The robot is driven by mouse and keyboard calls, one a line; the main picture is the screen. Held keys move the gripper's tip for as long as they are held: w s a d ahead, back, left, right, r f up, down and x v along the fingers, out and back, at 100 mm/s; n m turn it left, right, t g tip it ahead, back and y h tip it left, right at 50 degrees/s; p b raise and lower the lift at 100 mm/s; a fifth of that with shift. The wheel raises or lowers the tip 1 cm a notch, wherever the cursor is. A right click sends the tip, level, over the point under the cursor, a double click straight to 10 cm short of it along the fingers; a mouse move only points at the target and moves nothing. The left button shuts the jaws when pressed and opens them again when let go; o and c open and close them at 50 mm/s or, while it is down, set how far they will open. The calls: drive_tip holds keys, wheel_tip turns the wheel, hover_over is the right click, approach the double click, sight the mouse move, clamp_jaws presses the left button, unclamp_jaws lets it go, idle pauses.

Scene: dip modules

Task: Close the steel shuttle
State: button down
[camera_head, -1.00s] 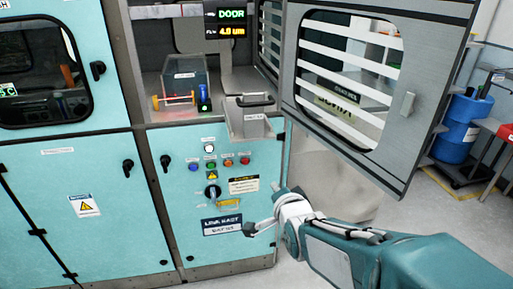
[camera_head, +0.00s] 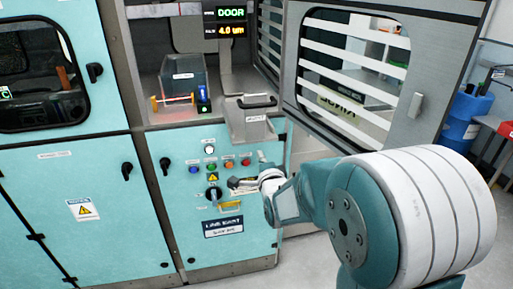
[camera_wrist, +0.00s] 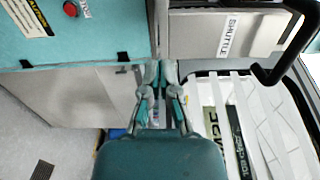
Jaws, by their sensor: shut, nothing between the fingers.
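The steel shuttle (camera_head: 248,127) is a grey drawer-like box with a dark bar handle (camera_head: 257,101) on top. It sticks out from the front of the teal machine, below the open chamber. In the wrist view the shuttle (camera_wrist: 195,38), labelled SHUTTLE, is at the upper right, and its black handle (camera_wrist: 290,50) is at the right edge. My gripper (camera_head: 234,184) is shut and empty, in front of the button panel and below the shuttle. In the wrist view my gripper (camera_wrist: 161,68) points up near the shuttle's lower left edge; I cannot tell whether they touch.
The machine's slatted, windowed door (camera_head: 352,75) stands open to the right of the shuttle. Coloured buttons and a rotary switch (camera_head: 213,193) lie on the panel around my gripper. A blue barrel (camera_head: 464,120) stands at the far right. The chamber holds a grey box (camera_head: 184,78).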

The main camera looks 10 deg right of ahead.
drive_tip(key=shift+w+d, duration=0.15)
drive_tip(key=shift+w, duration=2.4)
